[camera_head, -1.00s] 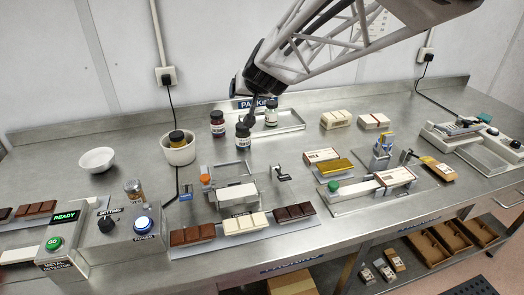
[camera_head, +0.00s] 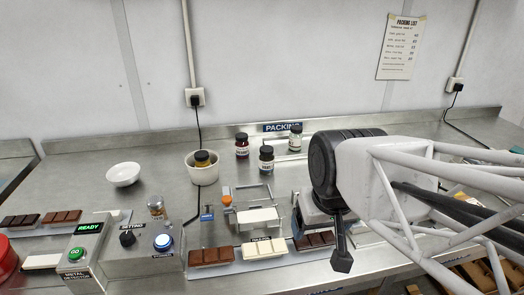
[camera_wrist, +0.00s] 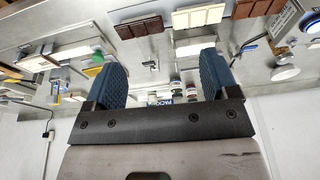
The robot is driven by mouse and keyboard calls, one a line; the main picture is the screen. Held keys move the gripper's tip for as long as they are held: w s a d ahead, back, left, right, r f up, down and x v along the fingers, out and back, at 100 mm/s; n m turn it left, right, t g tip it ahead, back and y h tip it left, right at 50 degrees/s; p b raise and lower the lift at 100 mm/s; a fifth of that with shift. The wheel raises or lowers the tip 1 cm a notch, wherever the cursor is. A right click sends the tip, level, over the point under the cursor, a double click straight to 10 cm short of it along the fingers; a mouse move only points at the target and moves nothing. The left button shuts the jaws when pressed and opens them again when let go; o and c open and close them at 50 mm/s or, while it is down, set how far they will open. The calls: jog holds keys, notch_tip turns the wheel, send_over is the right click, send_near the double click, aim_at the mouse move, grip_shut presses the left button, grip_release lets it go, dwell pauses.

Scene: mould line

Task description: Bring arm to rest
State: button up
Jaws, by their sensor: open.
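My arm reaches in from the right in the head view. My gripper (camera_head: 342,240) is above the front of the steel bench (camera_head: 130,205), in front of the dark chocolate bar (camera_head: 315,240). In the wrist view my gripper (camera_wrist: 160,85) shows two blue pads set wide apart with nothing between them. The wrist view is upside down, with the bench at the top. My arm hides much of the right half of the bench.
A white bowl (camera_head: 123,174), a pot (camera_head: 203,167) with a jar in it, and several dark jars stand at the back. A metal detector (camera_head: 78,262) with a READY sign is at the front left. A milk chocolate bar (camera_head: 211,256) and a white bar (camera_head: 265,248) lie in front.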

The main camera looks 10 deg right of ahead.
jog(key=shift+s+d+f, duration=0.1)
jog(key=shift+s+f, duration=0.05)
jog(key=shift+s, duration=0.3)
jog(key=shift+s+d+f, duration=0.1)
jog(key=shift+s, duration=0.35)
